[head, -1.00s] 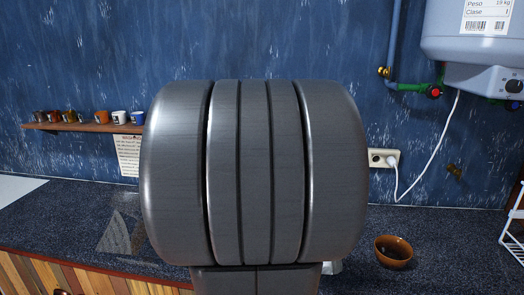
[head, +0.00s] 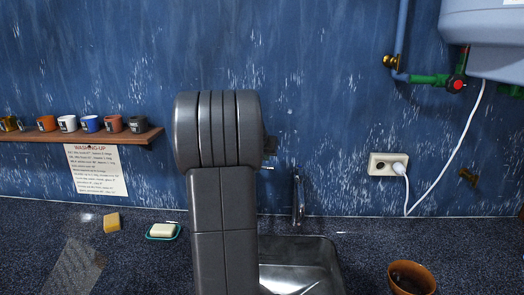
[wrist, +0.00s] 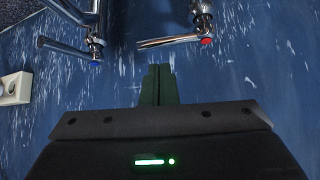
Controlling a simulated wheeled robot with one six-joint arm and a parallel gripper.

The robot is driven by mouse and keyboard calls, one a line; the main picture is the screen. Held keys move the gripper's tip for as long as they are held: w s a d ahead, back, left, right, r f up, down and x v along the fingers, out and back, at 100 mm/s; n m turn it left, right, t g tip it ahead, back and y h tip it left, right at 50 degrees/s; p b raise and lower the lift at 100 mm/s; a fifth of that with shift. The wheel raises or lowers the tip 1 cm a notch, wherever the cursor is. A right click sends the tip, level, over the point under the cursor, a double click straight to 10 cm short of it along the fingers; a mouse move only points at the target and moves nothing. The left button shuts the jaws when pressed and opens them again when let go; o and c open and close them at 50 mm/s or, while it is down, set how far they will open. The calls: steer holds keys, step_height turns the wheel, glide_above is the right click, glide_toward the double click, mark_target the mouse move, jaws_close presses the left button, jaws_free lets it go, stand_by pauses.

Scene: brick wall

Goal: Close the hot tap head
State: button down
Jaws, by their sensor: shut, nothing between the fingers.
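The hot tap head shows in the wrist view as a chrome body with a red mark (wrist: 206,41) and a thin lever (wrist: 168,41) pointing left. The cold tap head, with a blue mark (wrist: 95,63), is to its left, its lever also pointing left. My gripper (wrist: 158,68) is shut and empty, its dark fingertips just below the hot lever in the picture, with a gap showing. In the head view my arm hides most of the taps; the chrome spout (head: 299,200) shows right of it.
A metal sink (head: 325,270) lies below the spout. A brown bowl (head: 411,280) stands to its right, a soap dish (head: 163,232) and sponge (head: 112,222) to its left. A wall socket (head: 388,165) and a mug shelf (head: 100,136) are on the wall.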

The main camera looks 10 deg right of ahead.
steer(key=shift+p+x, duration=0.35)
steer(key=shift+x, duration=2.05)
